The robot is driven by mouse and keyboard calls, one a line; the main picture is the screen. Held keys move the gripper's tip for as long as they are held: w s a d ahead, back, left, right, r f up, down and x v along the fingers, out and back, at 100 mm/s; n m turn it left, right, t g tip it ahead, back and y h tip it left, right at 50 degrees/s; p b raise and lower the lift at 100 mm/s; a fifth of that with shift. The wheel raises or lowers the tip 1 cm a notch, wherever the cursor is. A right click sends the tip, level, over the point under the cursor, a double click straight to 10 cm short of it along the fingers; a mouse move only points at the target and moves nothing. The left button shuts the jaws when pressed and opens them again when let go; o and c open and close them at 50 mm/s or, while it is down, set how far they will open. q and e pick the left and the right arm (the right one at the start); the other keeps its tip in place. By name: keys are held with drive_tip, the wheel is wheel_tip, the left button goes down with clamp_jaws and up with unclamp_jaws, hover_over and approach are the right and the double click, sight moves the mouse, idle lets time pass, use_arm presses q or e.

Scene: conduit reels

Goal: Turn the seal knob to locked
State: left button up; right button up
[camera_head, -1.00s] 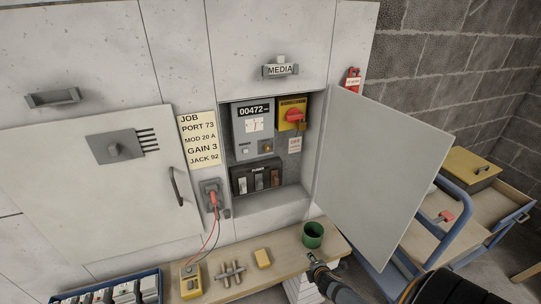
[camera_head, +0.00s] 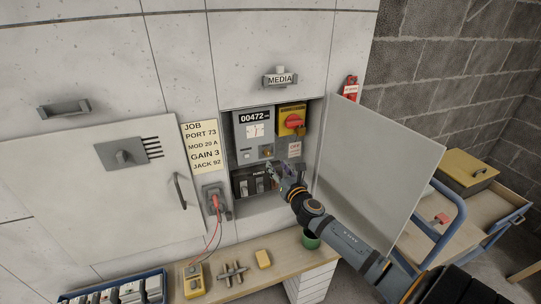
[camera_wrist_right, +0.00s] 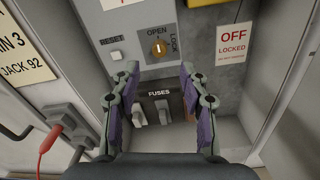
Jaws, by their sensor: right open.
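The seal knob (camera_wrist_right: 158,47) is a small round brass knob on the grey meter panel, with OPEN lettered above it and LOCK to its right. Its pale slot looks upright, in line with OPEN. In the head view the knob (camera_head: 266,151) sits at the lower right of the meter unit (camera_head: 256,132). My right gripper (camera_wrist_right: 160,68) is open and empty, its fingers spread to either side just below the knob, not touching it. In the head view the right gripper (camera_head: 279,172) is inside the cabinet opening, in front of the fuse block. My left gripper is not in view.
A fuse block (camera_wrist_right: 160,105) lies below the knob. A RESET button (camera_wrist_right: 116,55) is left of it and an OFF LOCKED sign (camera_wrist_right: 233,42) right. The red rotary switch (camera_head: 294,121) is above right. The open cabinet door (camera_head: 375,170) stands right of my arm.

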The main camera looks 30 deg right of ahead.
sight(268, 154)
drive_tip(key=p+x, duration=0.1)
drive_tip(key=x, duration=0.6)
drive_tip(key=shift+w, duration=0.2)
drive_tip(key=shift+c, duration=0.5)
clamp_jaws()
